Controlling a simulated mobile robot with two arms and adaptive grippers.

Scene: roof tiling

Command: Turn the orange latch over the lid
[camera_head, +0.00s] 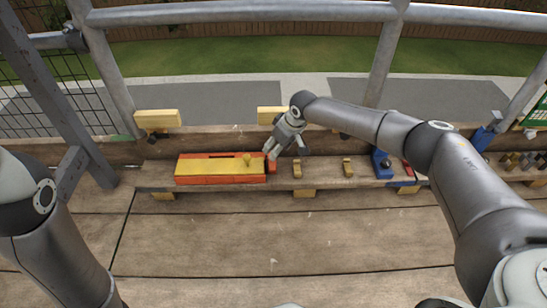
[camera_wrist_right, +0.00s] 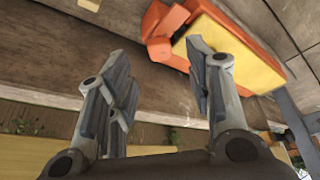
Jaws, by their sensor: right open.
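The orange latch (camera_head: 271,166) is at the box's right end, partly hidden by my gripper. My right gripper (camera_head: 286,153) is open and empty, just above and beside the latch. In the right wrist view, the latch (camera_wrist_right: 159,48) shows beyond the spread fingers, at the end of the box beside the yellow lid (camera_wrist_right: 235,55). I cannot tell whether a finger touches it. My left gripper is out of view; only its arm shows.
Yellow blocks (camera_head: 157,119) stand on the back board. Metal rails and posts rise behind. The front planks (camera_head: 270,235) are clear.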

